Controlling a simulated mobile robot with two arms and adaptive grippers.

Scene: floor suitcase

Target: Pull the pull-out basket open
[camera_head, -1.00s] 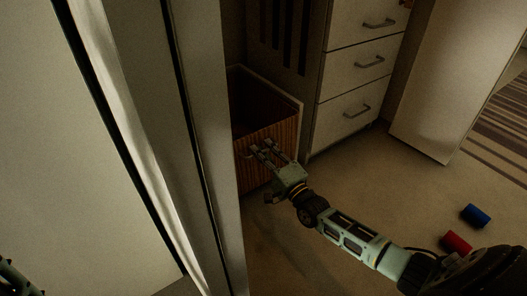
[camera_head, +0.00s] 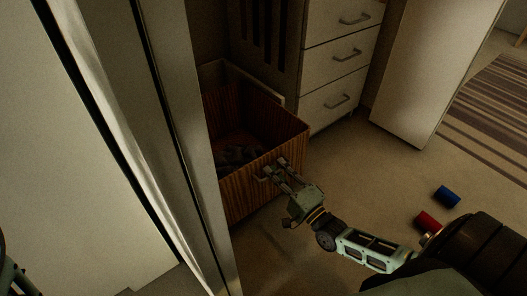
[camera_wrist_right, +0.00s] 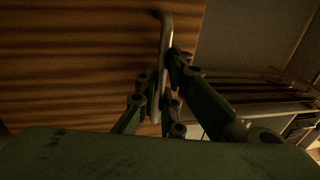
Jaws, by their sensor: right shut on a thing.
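The pull-out basket (camera_head: 242,189) is a wooden box with a striped brown front, at the lower part of the cabinet in the head view. It stands well out from the cabinet, and dark items lie inside it. My right gripper (camera_head: 273,172) is at the basket's front, shut on its metal handle. In the right wrist view the handle (camera_wrist_right: 165,50) runs between the fingers of the right gripper (camera_wrist_right: 168,92), with the wooden front (camera_wrist_right: 75,65) behind it. Of my left arm only a small dark part shows at the lower left edge; its gripper is not visible.
A white drawer unit (camera_head: 340,60) with several handles stands right of the basket. A pale panel (camera_head: 425,75) stands farther right. A blue cylinder (camera_head: 447,196) and a red cylinder (camera_head: 427,221) lie on the floor. A tall door edge (camera_head: 165,130) blocks the left. Floor before the basket is clear.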

